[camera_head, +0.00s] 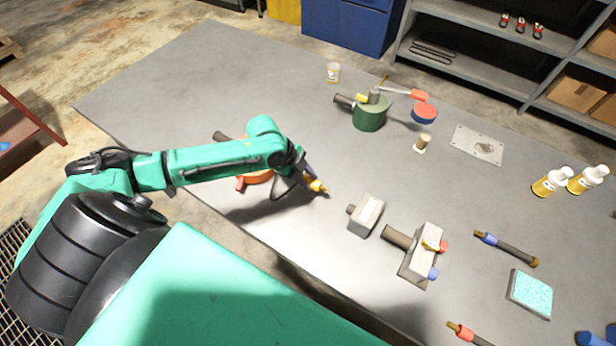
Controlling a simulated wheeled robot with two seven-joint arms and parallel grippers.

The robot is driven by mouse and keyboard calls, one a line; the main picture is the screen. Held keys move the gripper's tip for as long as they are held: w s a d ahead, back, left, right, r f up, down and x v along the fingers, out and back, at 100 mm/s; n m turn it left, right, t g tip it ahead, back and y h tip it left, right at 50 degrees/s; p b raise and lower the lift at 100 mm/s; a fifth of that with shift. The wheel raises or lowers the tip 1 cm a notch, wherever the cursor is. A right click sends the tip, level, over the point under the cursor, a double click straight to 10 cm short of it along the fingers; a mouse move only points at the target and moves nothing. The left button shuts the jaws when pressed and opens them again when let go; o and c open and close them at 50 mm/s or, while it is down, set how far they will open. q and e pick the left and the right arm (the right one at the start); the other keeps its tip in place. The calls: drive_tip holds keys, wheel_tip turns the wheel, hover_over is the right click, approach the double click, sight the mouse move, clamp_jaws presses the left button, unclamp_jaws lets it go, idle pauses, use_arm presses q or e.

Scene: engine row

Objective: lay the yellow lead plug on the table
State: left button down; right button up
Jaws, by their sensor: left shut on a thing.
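My left gripper (297,180) reaches in from the left, low over the front part of the grey table (170,82). It is shut on the yellow lead plug (315,185), whose yellow end points right and down. The rest of the plug is hidden by the fingers. I cannot tell whether the plug touches the table top. My right gripper is not in view.
An orange part (257,178) lies partly behind my left arm. A small grey block (366,215) and a grey engine block (421,254) stand to the right. A green cylinder (369,114) stands further back. The table's left part is clear.

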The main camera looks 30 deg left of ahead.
use_arm(q)
drive_tip(key=shift+f+b, duration=1.6)
drive_tip(key=shift+f, duration=0.85)
drive_tip(key=c, duration=0.5)
unclamp_jaws()
drive_tip(key=shift+r, duration=0.1)
drive_tip(key=v, duration=1.4)
drive_tip(key=shift+a+r, duration=0.1)
drive_tip(key=shift+r, duration=0.2)
drive_tip(key=shift+f, duration=0.1)
